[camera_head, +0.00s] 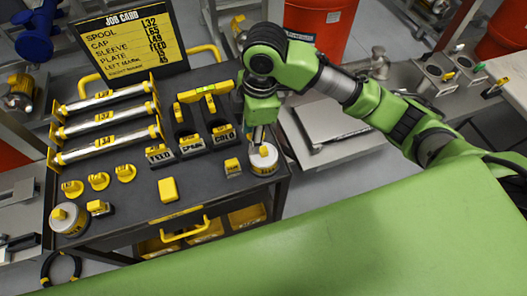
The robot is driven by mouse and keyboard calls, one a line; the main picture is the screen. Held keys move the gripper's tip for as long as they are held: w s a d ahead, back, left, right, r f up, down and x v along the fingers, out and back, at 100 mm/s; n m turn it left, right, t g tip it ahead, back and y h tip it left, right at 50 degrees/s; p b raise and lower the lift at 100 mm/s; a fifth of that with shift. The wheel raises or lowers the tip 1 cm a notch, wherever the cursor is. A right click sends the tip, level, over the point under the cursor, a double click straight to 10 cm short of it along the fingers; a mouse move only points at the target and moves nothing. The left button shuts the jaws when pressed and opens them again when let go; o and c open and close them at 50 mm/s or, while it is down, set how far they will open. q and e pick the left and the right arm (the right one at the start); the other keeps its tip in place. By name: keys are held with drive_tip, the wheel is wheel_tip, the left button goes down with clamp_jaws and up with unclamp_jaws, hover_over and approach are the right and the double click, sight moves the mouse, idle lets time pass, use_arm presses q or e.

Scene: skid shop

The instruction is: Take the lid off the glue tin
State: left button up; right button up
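A round white tin with a pale lid (264,160) and a small yellow knob stands at the right front corner of the dark cart top. A similar white tin (68,219) with a yellow knob stands at the left front corner. The labels are too small to read, so I cannot tell which is the glue tin. My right gripper (259,139) points down just over the right tin, at or very near its knob. The fingertips are small and partly hidden, so I cannot tell whether they hold it. My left gripper is out of view.
The cart (200,190) also carries yellow-ended rollers (105,122), labelled black holders (192,143), a yellow block (168,189) and several yellow rings. A job card board (125,45) stands behind. A small yellow piece (232,166) sits close left of the right tin.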

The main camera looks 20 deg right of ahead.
drive_tip(key=w+d+r+h, duration=0.1)
drive_tip(key=w+d+r, duration=0.1)
drive_tip(key=d+r, duration=0.2)
drive_tip(key=p, duration=0.1)
hover_over(264, 149)
drive_tip(key=shift+n, duration=0.4)
wheel_tip(264, 149, down, 9)
drive_tip(key=shift+w+d+r, duration=0.15)
drive_tip(key=f+p, duration=0.1)
drive_tip(key=f, duration=0.1)
drive_tip(key=f+p, duration=0.1)
drive_tip(key=f, duration=0.1)
drive_tip(key=shift+s+a, duration=0.2)
drive_tip(key=shift+f, duration=0.65)
clamp_jaws()
